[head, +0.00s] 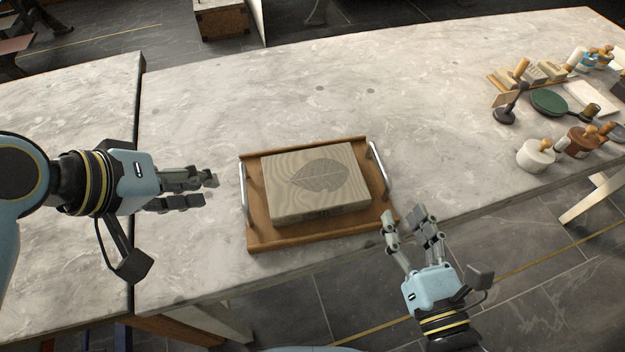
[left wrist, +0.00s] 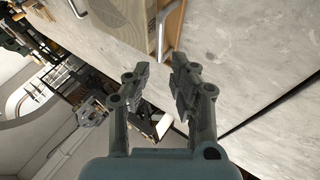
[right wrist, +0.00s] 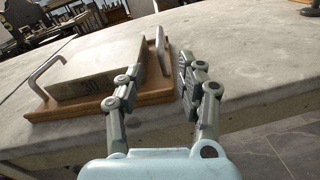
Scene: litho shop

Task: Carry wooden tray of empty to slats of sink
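The wooden tray (head: 262,237) sits on the marble-topped table near its front edge, with a metal handle at each short side. A pale stone block (head: 318,180) with a leaf drawn on its top lies in the tray. The block's side carries the number 30 in the right wrist view (right wrist: 92,83). My left gripper (head: 212,190) is open and empty, left of the tray's left handle (head: 245,195). My right gripper (head: 408,215) is open and empty, just off the tray's front right corner, apart from the right handle (head: 381,168). No sink with slats is recognisable in these views.
At the table's right end stand a white pot (head: 536,155), a green round pad (head: 548,102), a dark-based stamp (head: 505,115) and several wooden-handled tools. A wooden crate (head: 222,18) stands on the floor behind. The marble behind the tray is clear. A seam (head: 137,150) divides the tabletops at left.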

